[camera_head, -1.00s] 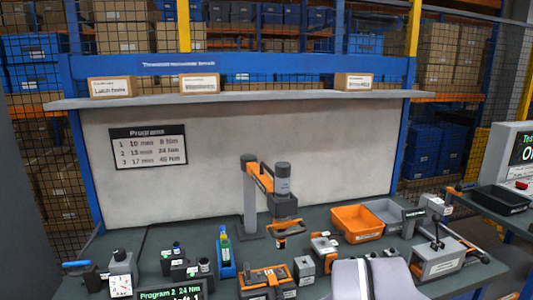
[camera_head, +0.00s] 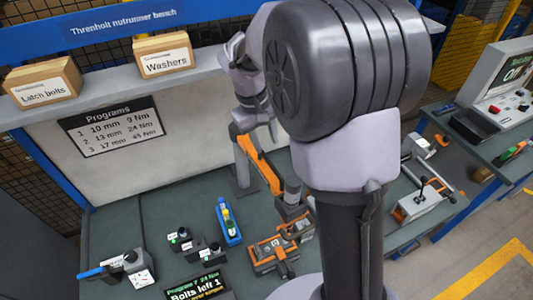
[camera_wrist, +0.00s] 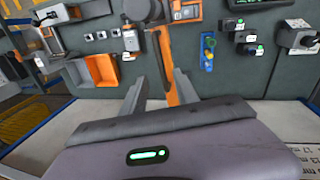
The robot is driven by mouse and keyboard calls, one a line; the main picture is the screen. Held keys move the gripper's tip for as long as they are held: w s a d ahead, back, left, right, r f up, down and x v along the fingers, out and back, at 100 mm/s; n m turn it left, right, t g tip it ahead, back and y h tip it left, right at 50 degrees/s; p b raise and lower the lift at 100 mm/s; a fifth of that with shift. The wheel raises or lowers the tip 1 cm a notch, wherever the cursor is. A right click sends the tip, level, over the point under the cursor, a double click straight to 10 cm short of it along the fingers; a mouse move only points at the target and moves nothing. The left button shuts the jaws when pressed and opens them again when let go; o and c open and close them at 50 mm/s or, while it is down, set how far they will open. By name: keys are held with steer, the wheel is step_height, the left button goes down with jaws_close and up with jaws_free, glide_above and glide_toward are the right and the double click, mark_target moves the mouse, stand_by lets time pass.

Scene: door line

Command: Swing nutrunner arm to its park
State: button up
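The nutrunner arm is an orange link (camera_head: 259,163) on a grey post (camera_head: 241,175), reaching toward the front right with a grey tool head (camera_head: 292,208) at its end. My gripper (camera_head: 257,127) is above the link near the post. In the wrist view my gripper (camera_wrist: 160,82) has its two fingers apart. The orange link (camera_wrist: 166,62) shows between them, with a gap beside it. Whether the fingers reach down around it I cannot tell. My arm hides part of the bench behind. I cannot make out a marked park.
A blue holder (camera_head: 228,222), an orange-and-black tool block (camera_head: 268,255) and small black units (camera_head: 205,251) stand on the bench near the nutrunner. An orange bin (camera_wrist: 103,70) shows in the wrist view. A shelf with boxes (camera_head: 162,55) overhangs the back.

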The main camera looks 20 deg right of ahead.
mark_target(271, 164)
steer(key=f, duration=0.3)
steer(key=d+f, duration=0.1)
steer(key=f, duration=0.2)
steer(key=d+f, duration=0.1)
steer(key=f, duration=0.2)
steer(key=shift+w+f+b, duration=0.25)
steer(key=shift+f+b, duration=0.05)
steer(key=shift+f, duration=0.05)
steer(key=shift+w+f, duration=0.15)
steer(key=shift+f, duration=0.2)
jaws_close()
stand_by(0.4)
